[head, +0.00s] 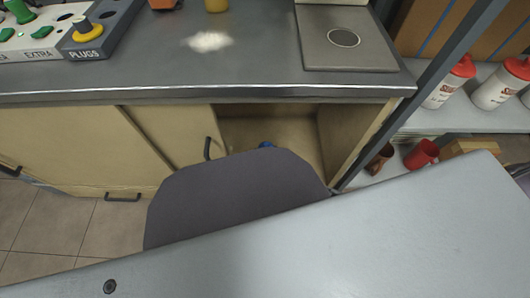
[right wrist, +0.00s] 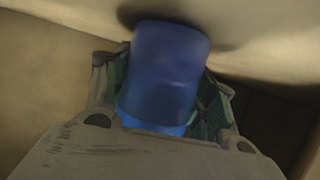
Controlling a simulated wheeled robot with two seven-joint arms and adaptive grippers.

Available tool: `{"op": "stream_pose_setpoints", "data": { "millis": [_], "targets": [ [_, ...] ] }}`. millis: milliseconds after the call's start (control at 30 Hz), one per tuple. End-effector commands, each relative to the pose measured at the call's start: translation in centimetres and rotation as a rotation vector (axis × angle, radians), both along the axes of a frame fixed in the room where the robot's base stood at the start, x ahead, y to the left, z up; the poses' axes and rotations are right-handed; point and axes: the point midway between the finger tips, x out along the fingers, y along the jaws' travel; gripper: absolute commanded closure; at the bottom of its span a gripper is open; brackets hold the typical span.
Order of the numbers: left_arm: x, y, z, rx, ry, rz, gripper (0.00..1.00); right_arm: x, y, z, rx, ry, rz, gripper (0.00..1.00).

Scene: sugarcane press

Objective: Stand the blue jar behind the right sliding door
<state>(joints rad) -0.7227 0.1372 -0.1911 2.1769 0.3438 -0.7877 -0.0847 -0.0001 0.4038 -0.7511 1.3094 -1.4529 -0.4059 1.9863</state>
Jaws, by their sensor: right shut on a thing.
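The blue jar (right wrist: 165,75) is between the fingers of my right gripper (right wrist: 162,105) in the right wrist view. The gripper is shut on it. A pale surface lies close beyond the jar, with a dark shadow; I cannot tell whether they touch. In the head view only a small blue bit of the jar (head: 266,145) shows inside the cabinet opening (head: 290,125), above my grey arm link, which hides the gripper. The right sliding door (head: 172,133), tan with a dark handle, stands left of the opening. My left gripper is not in view.
The dark counter (head: 260,60) runs above the cabinet; its front edge overhangs the opening. The cabinet's right side wall (head: 345,135) bounds the opening. A shelf at right holds white bottles with red caps (head: 450,82) and a red mug (head: 421,154).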

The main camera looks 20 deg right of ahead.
Motion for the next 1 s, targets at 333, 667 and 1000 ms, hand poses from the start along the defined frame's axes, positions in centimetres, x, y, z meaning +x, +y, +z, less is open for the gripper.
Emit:
{"op": "stream_pose_setpoints", "data": {
  "millis": [333,667,1000],
  "targets": [
    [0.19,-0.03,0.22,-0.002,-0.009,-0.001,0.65,-0.01,0.01,-0.27,0.000,0.000,0.000,0.23],
    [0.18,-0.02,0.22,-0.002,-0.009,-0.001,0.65,-0.02,-0.01,-0.26,0.000,0.000,0.000,0.21],
    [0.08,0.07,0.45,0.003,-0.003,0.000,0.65,-0.84,-0.19,0.24,-0.001,0.002,0.000,0.21]
  ]
}}
